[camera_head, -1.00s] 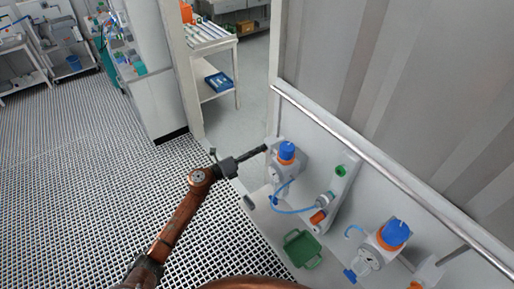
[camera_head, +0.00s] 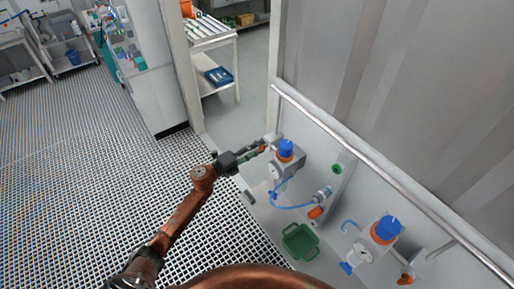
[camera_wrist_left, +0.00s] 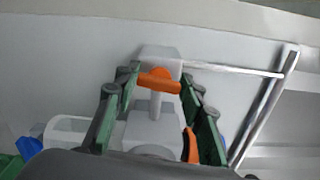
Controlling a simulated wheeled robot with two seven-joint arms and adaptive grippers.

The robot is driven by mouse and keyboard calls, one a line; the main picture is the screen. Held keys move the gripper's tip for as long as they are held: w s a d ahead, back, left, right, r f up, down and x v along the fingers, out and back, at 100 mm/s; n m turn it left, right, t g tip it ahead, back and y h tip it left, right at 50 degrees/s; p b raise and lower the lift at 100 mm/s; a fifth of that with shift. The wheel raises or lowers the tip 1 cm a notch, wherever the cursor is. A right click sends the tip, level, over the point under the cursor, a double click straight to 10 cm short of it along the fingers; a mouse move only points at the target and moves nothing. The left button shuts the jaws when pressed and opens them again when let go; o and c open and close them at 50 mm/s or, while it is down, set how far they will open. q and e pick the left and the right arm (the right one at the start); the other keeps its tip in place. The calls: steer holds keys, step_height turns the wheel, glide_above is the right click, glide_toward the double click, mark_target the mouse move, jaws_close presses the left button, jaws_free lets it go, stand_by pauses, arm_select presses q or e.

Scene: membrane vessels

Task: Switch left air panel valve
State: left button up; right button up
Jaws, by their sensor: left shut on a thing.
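The left air panel valve shows in the left wrist view as a grey fitting with an orange handle (camera_wrist_left: 160,76). My left gripper (camera_wrist_left: 157,88) has one green finger on each side of this handle and is shut on it. In the head view my left gripper (camera_head: 264,147) reaches in from the left to the far end of the wall panel, beside the blue-knobbed regulator (camera_head: 286,150). There its fingers largely hide the handle. My right gripper is not in view.
A second blue-knobbed regulator (camera_head: 386,230) sits nearer on the same panel. A green basket (camera_head: 300,241) lies below. A metal rail (camera_head: 374,172) runs along the wall above. A white cart (camera_head: 212,45) stands beyond the doorway. The grated floor (camera_head: 80,170) at left is clear.

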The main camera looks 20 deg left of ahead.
arm_select(q)
steer(key=o, duration=1.2)
steer(key=shift+c, duration=0.2)
steer(key=shift+a, duration=0.1)
steer(key=v, duration=1.2)
